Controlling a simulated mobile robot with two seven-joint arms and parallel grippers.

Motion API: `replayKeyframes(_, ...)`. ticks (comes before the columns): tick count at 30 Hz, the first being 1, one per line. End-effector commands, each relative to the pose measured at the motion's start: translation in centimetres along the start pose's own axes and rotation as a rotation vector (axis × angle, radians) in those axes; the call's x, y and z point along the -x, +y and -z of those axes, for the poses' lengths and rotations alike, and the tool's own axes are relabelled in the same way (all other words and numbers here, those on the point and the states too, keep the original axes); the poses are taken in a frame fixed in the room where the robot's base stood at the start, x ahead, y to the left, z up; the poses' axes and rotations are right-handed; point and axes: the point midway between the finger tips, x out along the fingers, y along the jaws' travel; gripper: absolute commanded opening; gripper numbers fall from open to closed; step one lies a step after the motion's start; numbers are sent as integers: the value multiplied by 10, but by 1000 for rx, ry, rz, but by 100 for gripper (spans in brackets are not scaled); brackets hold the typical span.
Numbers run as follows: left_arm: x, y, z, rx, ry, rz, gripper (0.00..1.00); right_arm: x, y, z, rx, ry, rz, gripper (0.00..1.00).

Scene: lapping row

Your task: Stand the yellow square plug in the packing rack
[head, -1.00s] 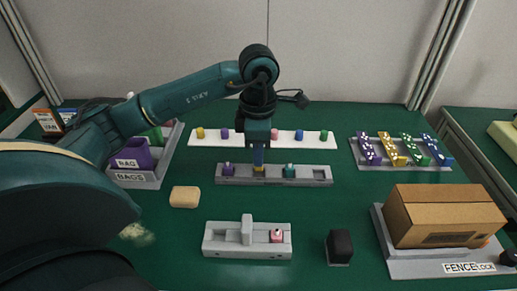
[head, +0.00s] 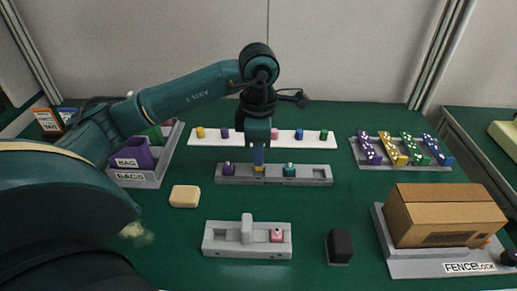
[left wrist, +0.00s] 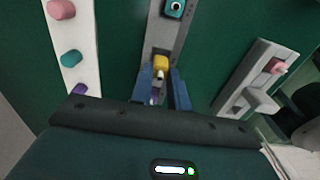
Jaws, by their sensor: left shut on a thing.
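The yellow square plug (head: 259,168) is at the grey rack (head: 307,175), between a purple plug (head: 228,169) and a teal plug (head: 290,170). My left gripper (head: 259,159) points down and is shut on the yellow plug. In the left wrist view the plug (left wrist: 161,62) shows at the blue fingertips (left wrist: 161,78), over the grey rack (left wrist: 165,37). The fingers hide part of the plug, so I cannot tell how deep it sits. My right gripper is not in view.
A white strip (head: 260,140) with several coloured pegs lies just behind the rack. A grey fixture (head: 220,240) holding a pink plug stands in front, with a tan block (head: 185,196) and black block (head: 340,246) nearby. A cardboard box (head: 440,217) is at right.

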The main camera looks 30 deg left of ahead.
Motion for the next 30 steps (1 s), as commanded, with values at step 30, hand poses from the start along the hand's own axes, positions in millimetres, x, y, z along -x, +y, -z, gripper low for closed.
replayKeyframes(30, -1, 0, 0, 0, 0, 0, 0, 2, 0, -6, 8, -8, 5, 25)
